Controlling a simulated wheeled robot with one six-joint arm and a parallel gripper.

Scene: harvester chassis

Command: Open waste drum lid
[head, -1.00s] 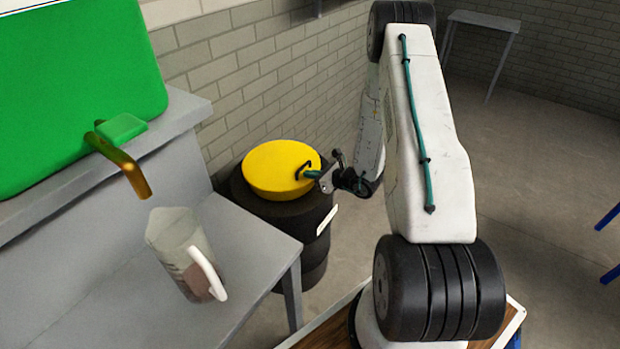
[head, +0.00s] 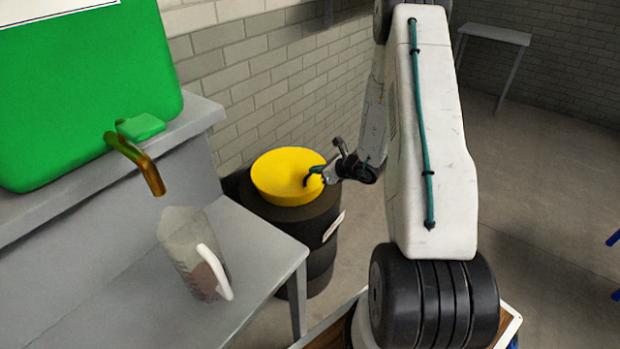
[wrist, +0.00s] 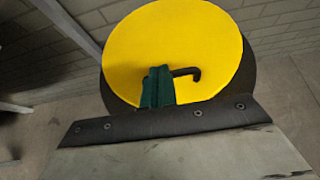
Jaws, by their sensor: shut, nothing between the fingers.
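The waste drum (head: 318,255) is black and stands on the floor beside the grey bench. Its yellow lid (head: 287,170) sits on top and looks closed. A dark hooked handle shows on the lid in the head view; in the wrist view the handle (wrist: 190,73) sticks out to the right of my fingertips. My gripper (head: 318,176) is at the lid's right edge, by the handle. In the wrist view the green fingers of my gripper (wrist: 157,87) are together over the lid, with nothing seen between them. The fingers hide part of the handle, so I cannot tell whether they touch it.
A grey bench (head: 255,262) stands left of the drum, with a clear jug (head: 185,240) with a white handle on it. A green tank (head: 80,90) with a brass spout (head: 140,160) is above. A brick wall (head: 270,80) is close behind the drum. Open floor lies to the right.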

